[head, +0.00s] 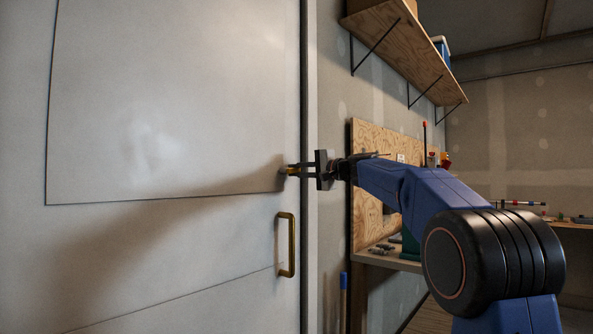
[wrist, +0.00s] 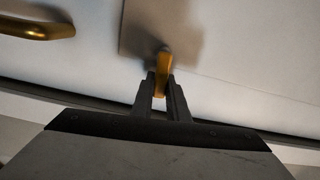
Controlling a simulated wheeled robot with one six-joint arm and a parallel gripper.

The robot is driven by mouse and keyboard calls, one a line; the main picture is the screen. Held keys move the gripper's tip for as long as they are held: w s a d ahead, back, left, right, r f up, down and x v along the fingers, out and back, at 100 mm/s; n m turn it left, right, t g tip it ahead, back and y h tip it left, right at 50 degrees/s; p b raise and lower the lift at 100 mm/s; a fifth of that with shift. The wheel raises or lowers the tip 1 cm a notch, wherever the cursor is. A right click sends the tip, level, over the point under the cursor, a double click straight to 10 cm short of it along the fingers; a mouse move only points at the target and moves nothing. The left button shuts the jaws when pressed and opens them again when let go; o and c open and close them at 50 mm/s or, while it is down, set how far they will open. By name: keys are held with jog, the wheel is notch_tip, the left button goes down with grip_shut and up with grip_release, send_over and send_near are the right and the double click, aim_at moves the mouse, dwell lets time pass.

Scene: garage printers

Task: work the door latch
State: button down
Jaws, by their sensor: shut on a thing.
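The white door (head: 165,105) fills the left of the head view. A small brass latch (wrist: 163,68) stands out from the door in the wrist view. My gripper (head: 290,171) reaches the door near its right edge, above the brass pull handle (head: 290,245). In the wrist view my gripper (wrist: 159,88) has its two dark fingers closed on the latch, one on each side. The pull handle also shows at the upper left of the wrist view (wrist: 38,29). The latch's base is partly in shadow, and in the head view the fingers hide most of the latch.
A wooden shelf (head: 405,50) juts from the wall at upper right. A workbench (head: 385,260) with a plywood back panel (head: 367,225) stands right of the door, behind my arm. The door frame (head: 309,250) runs close beside the latch.

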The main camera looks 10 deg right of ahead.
jog(key=shift+f, duration=0.1)
dwell(0.5)
jog(key=c, duration=1.7)
grip_release()
jog(key=shift+d, duration=0.1)
jog(key=v, duration=1.7)
jog(key=shift+s, duration=0.15)
